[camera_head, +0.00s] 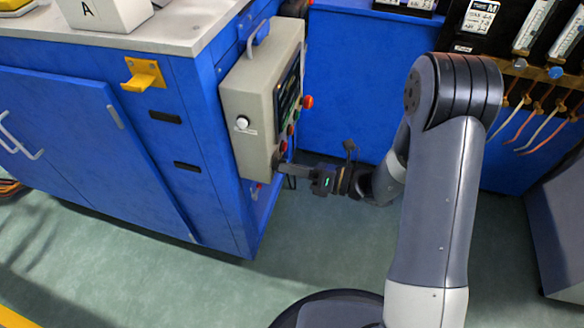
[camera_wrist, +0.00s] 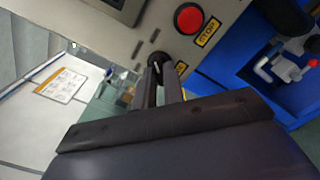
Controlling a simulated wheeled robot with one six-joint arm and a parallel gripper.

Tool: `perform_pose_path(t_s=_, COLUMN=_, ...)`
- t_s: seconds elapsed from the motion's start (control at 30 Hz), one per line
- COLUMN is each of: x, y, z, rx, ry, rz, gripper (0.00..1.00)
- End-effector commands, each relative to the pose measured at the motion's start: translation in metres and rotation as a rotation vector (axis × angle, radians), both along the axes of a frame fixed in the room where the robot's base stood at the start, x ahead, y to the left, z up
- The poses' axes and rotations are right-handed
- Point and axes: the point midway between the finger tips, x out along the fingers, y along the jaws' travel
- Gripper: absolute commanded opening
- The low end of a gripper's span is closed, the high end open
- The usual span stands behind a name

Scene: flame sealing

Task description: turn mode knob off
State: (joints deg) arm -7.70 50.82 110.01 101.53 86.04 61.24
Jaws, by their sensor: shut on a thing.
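The mode knob (camera_wrist: 158,58) is a small black knob on the grey control panel, below the red stop button in the wrist view. My gripper (camera_wrist: 160,74) reaches the panel with its two dark fingers close together, one on each side of the knob, and is shut on it. The fingers hide part of the knob, and its exact setting is too small to read. In the head view my gripper (camera_head: 284,166) meets the lower front of the grey control box (camera_head: 246,95). The knob is mostly hidden by the fingertips there.
A red stop button (camera_wrist: 189,18) with a yellow STOP label (camera_wrist: 208,32) sits close to the fingers. The box is mounted on a blue cabinet (camera_head: 178,130). A panel with flow tubes and hoses (camera_head: 520,70) stands at right. Green floor (camera_head: 235,290) is open below.

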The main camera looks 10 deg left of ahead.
Motion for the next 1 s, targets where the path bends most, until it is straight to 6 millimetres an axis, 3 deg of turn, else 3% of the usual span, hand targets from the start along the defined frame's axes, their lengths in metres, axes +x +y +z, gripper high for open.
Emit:
perform_pose_path(t_s=0.27, x=0.0001, y=-0.0002, z=-0.0023, rx=-0.014, ry=-0.174, rz=-0.001, gripper=0.00)
perform_pose_path(t_s=1.0, x=0.0006, y=-0.0002, z=-0.0051, rx=-0.070, ry=-0.872, rz=0.001, gripper=0.00)
